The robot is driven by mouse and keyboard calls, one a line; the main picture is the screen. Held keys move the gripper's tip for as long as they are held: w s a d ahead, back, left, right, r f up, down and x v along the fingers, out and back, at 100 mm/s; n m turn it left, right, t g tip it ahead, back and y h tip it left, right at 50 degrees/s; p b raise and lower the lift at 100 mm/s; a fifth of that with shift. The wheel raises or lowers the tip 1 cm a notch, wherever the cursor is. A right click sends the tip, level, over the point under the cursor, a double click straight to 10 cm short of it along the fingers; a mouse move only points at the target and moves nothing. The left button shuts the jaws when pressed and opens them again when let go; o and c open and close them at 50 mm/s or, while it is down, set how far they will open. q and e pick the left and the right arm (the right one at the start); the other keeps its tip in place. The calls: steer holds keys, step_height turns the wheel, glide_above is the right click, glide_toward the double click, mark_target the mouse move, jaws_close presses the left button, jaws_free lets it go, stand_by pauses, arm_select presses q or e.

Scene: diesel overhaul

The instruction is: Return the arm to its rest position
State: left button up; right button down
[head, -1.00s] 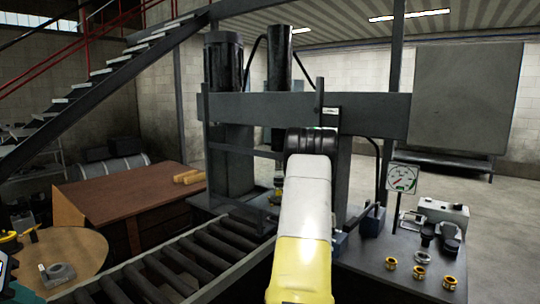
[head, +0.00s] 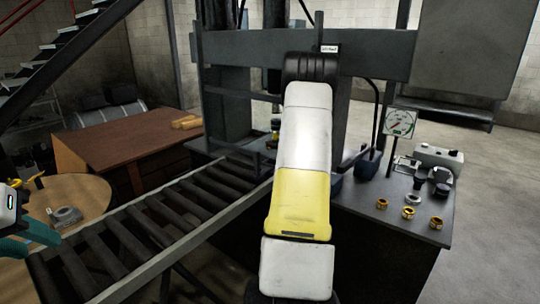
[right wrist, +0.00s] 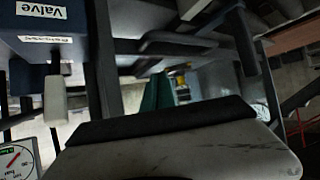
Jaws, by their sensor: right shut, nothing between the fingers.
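My right arm (head: 300,190), white and yellow, reaches forward in the head view and covers the middle of the press. Its gripper is hidden behind the arm there. In the right wrist view the teal fingers of my right gripper (right wrist: 158,92) are together with nothing between them. My left gripper (head: 38,232) is at the left edge of the head view, partly cut off, by the round wooden table. Whether its jaws are apart does not show.
A dark press frame (head: 380,50) stands close around my right arm. A roller conveyor (head: 150,220) runs to its left. A dark bench (head: 390,240) at right carries a gauge (head: 400,122) and brass rings (head: 408,212). A box labelled Valve (right wrist: 45,30) is close in the right wrist view.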

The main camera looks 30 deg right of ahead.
steer(key=v, duration=0.9)
steer(key=s+a+r+n+y, duration=0.1)
steer(key=s+a+r, duration=0.2)
steer(key=a+r, duration=0.35)
steer(key=s+a+r+n+g+y, duration=0.1)
steer(key=s+a+r+y, duration=0.15)
steer(key=a, duration=0.75)
steer(key=s+a+r+n+y, duration=0.1)
steer(key=s+a+r, duration=0.3)
steer(key=a, duration=0.5)
steer(key=s+a+r+n+g+y, duration=0.1)
steer(key=s+a+n+g+y, duration=0.1)
steer(key=s+a, duration=1.3)
steer(key=s+n+y, duration=0.1)
steer(key=s, duration=0.2)
steer(key=shift+s+a+r+n+g, duration=0.3)
steer(key=shift+s+a+g, duration=0.05)
steer(key=shift+s+g, duration=0.05)
steer(key=shift+d+y, duration=0.1)
steer(key=shift+y, duration=0.15)
